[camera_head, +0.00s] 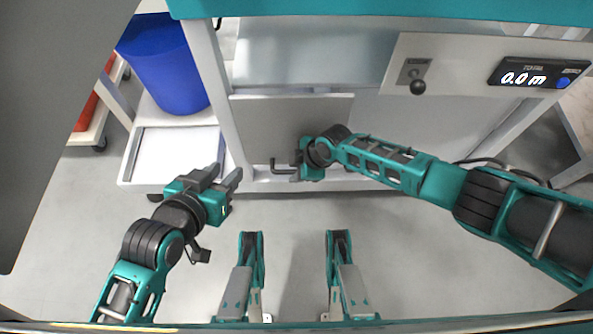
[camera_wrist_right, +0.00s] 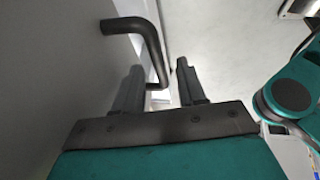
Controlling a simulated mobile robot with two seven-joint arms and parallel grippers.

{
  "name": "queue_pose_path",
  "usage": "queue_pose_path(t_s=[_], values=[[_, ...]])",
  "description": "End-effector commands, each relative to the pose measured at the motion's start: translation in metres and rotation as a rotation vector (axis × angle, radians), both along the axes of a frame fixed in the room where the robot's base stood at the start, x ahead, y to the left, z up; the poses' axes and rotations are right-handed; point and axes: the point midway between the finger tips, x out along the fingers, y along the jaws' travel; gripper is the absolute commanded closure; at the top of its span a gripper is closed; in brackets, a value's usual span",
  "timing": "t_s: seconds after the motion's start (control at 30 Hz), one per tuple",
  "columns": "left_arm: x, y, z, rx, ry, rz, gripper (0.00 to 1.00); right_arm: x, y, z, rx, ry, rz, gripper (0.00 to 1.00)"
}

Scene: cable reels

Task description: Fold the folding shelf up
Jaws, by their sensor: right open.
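The folding shelf (camera_head: 270,118) shows in the head view as a flat grey panel at the lower middle of the machine's frame. Its dark bent handle (camera_head: 279,168) is at the panel's lower edge; it also shows in the right wrist view (camera_wrist_right: 151,42). My right gripper (camera_head: 298,168) is at the handle, with its jaws apart. In the wrist view the handle's lower part shows between the two fingers; I cannot tell whether they touch it. My left gripper (camera_head: 228,172) is open and empty, to the left of the shelf and apart from it.
A blue bin (camera_head: 165,65) stands at the left on a white cart (camera_head: 175,155). A control panel with a black knob (camera_head: 417,87) and a display (camera_head: 530,75) is at the upper right. Cables (camera_head: 500,165) lie at the right. The floor in front is clear.

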Motion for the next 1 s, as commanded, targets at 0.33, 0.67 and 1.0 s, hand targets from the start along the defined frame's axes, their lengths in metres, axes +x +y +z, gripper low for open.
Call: queue_pose_path(t_s=[0.33, 0.67, 1.0], values=[[0.0047, 0.0005, 0.0032, 0.0, -0.013, -0.001, 0.62, 0.001, 0.0012, -0.0028, 0.0, -0.001, 0.001, 0.6], [0.0051, 0.0019, 0.003, 0.002, -0.014, 0.002, 0.62, 0.0009, 0.001, -0.0029, -0.001, -0.001, -0.001, 0.91], [0.0042, 0.0026, 0.0017, 0.004, -0.011, 0.002, 0.62, 0.0009, 0.0009, -0.003, -0.001, -0.001, -0.001, 1.0]])
